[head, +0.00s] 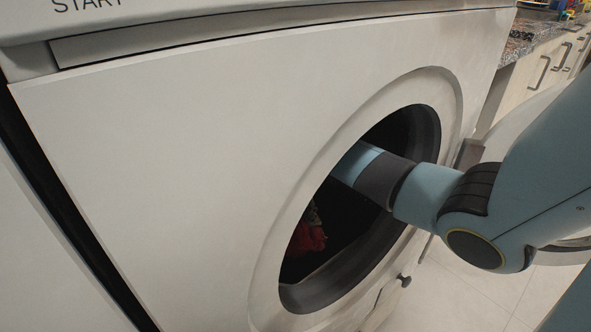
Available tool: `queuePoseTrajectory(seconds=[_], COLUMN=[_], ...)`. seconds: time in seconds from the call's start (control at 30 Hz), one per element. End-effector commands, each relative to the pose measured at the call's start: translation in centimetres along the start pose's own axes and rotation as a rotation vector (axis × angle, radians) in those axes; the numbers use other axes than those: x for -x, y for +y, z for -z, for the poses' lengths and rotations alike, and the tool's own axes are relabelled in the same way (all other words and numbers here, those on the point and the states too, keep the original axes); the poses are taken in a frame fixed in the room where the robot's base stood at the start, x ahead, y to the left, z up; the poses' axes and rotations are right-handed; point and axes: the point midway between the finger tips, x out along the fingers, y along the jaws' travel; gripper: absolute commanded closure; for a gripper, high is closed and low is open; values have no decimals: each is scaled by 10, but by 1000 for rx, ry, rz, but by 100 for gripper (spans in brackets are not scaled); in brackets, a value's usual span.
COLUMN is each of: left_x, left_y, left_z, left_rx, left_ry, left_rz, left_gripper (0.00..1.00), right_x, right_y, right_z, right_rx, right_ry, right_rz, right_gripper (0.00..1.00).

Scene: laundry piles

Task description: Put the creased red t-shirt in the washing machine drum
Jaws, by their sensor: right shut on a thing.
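The washing machine drum (345,250) shows as a dark round opening with a grey rim in the white machine front. My right arm reaches in through the opening from the right. The red t-shirt (308,238) shows as a small crumpled red patch inside the dark opening, at its lower left. My right gripper (313,214) is mostly lost in the shadow there, shut on the red t-shirt. Most of the shirt is hidden by the rim and the dark. My left gripper is out of view.
The white machine front (200,150) fills the left and middle. The open round door (525,120) stands to the right, partly behind my arm. A counter with drawers (550,65) is at the upper right. Pale floor tiles (450,300) show clear at the lower right.

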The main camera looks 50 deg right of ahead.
Motion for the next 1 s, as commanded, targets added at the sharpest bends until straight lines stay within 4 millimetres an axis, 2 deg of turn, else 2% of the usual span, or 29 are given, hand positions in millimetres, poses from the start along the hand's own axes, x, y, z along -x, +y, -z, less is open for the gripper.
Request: queuePoseTrajectory(seconds=[0.17, 0.2, 0.33, 0.67, 0.8, 1.0], left_x=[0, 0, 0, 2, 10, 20], left_y=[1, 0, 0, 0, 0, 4], left_z=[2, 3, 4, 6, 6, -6], left_rx=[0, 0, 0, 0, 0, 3], left_ry=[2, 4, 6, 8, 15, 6], left_rz=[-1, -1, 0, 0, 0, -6], left_gripper=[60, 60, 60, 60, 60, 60], right_x=[-3, -2, -2, 3, 25, 61], right_y=[0, 0, 0, 0, 0, 0], right_z=[0, 0, 0, 0, -1, -1], right_rx=[0, 0, 0, 0, 1, -1], right_ry=[1, 1, 1, -1, -3, -3], right_rz=[0, 0, 0, 0, -1, -2], right_gripper=[100, 64, 47, 46, 46, 46])
